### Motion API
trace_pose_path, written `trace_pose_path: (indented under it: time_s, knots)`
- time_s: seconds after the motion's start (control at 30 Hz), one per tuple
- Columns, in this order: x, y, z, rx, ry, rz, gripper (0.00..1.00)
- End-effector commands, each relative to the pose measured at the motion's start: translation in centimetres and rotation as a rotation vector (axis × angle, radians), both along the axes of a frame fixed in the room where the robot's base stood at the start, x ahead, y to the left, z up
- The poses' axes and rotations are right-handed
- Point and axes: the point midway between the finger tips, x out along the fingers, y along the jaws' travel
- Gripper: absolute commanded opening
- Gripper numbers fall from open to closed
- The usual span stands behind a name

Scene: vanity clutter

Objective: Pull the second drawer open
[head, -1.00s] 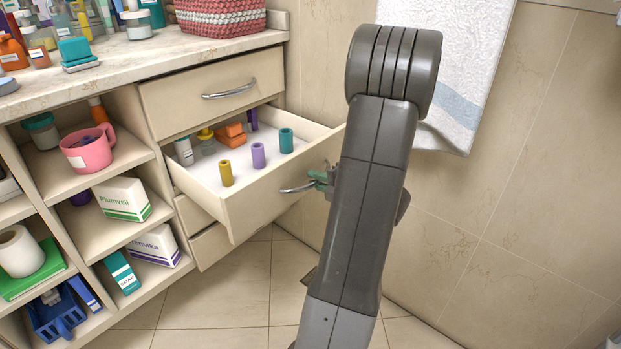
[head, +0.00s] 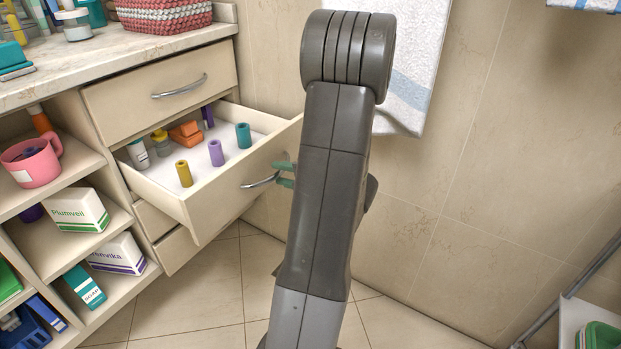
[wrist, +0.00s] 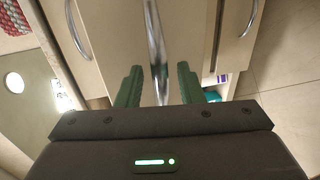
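The second drawer (head: 228,190) stands pulled well out below the closed top drawer (head: 160,92). Inside on its white bottom are yellow, lilac and teal cylinders, a bottle and orange blocks. Its curved metal handle (head: 259,182) is on its front. My gripper (head: 284,175) is at the handle's right end, partly hidden by my arm. In the wrist view, the green fingers of my gripper (wrist: 159,88) stand apart on either side of the handle (wrist: 156,45), with gaps showing beside the bar. The gripper is open around it.
Open shelves (head: 92,232) with a pink mug (head: 32,163) and boxes are at the left. The countertop (head: 110,55) holds a woven basket (head: 163,14). A towel (head: 412,75) hangs on the wall behind my arm. Tiled floor (head: 215,290) is clear before the drawer.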

Motion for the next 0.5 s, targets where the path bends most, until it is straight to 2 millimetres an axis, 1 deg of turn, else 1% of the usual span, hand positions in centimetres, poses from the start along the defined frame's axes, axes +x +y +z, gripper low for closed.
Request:
trace_pose_path:
  time_s: [0.03, 0.1, 0.5]
  knots:
    - [-0.5, -0.8, 0.4, 0.001, 0.0, -0.005, 0.34]
    - [-1.1, -1.7, 0.6, 0.002, 0.001, -0.006, 0.34]
    - [-4.9, -6.4, 1.8, 0.001, 0.001, -0.005, 0.34]
